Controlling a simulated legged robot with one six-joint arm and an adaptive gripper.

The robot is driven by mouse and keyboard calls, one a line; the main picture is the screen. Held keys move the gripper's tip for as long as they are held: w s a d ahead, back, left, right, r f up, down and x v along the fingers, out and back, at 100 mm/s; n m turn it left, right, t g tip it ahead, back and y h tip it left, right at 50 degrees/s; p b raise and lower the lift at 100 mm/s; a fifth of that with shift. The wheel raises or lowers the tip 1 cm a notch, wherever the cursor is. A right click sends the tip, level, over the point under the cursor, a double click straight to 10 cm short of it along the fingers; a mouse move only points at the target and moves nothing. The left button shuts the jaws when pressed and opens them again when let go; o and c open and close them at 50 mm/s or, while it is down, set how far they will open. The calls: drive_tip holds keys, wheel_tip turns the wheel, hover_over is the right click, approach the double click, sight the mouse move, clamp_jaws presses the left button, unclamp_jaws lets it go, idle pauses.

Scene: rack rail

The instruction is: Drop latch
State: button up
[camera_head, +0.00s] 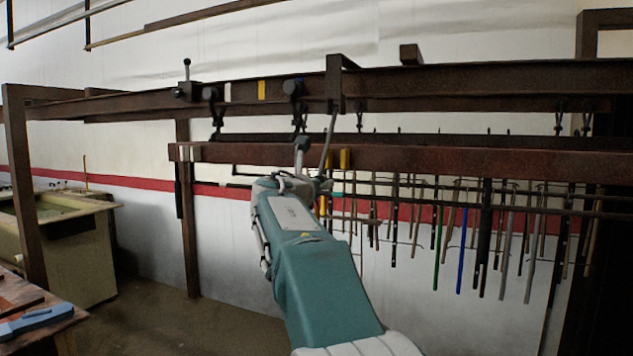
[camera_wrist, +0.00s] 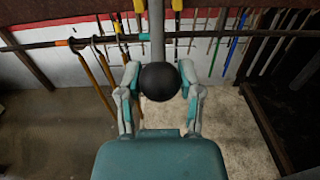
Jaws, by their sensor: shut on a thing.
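A black ball knob (camera_wrist: 160,82) sits between the two fingers of my gripper (camera_wrist: 160,70) in the wrist view. A grey rod (camera_wrist: 157,38) runs up from behind the knob. In the head view, a grey rod (camera_head: 328,140) hangs slantwise from a dark bracket (camera_head: 335,88) on the rail and ends by my gripper (camera_head: 321,181). The knob is hidden there by my teal arm. I cannot tell which part is the latch.
Several rods and tools (camera_head: 462,240) hang at the right. Orange-handled hooks (camera_wrist: 105,85) hang left of my gripper. A tub (camera_head: 75,240) and bench (camera_head: 40,325) stand at the left.

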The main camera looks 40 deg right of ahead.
drive_tip(key=w+d+f, duration=0.3)
drive_tip(key=w+d, duration=0.1)
drive_tip(key=d, duration=0.6)
drive_tip(key=shift+w+d+f, duration=0.15)
drive_tip(key=shift+w+d, duration=0.15)
idle(0.5)
drive_tip(key=o, duration=1)
drive_tip(key=v, duration=0.7)
